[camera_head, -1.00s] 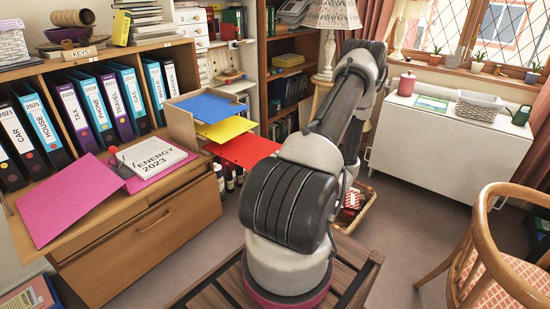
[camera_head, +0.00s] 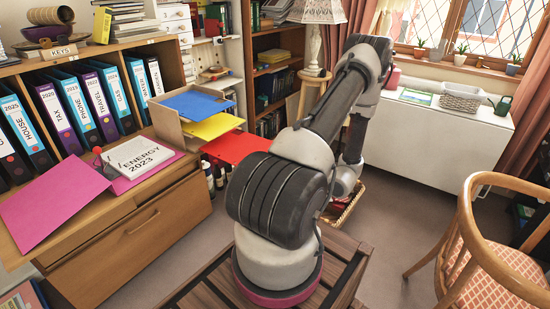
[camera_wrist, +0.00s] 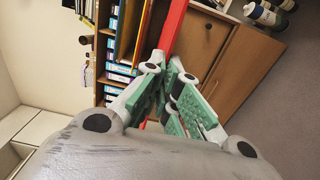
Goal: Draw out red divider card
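The red divider card (camera_head: 237,147) sticks out flat from an open cardboard file box (camera_head: 167,128), below a yellow card (camera_head: 212,126) and a blue card (camera_head: 196,105). In the wrist view the red card (camera_wrist: 173,30) shows edge-on as a narrow strip running down to my gripper (camera_wrist: 170,72). The green-padded fingers converge on this strip and look shut on its edge. In the head view my arm hides my gripper and the card's right end.
The box stands on a wooden cabinet with labelled binders (camera_head: 90,105), a pink folder (camera_head: 55,205) and an "Energy 2023" booklet (camera_head: 137,157). Bottles (camera_head: 212,178) stand below the red card. Carpet (camera_head: 400,215) lies open between.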

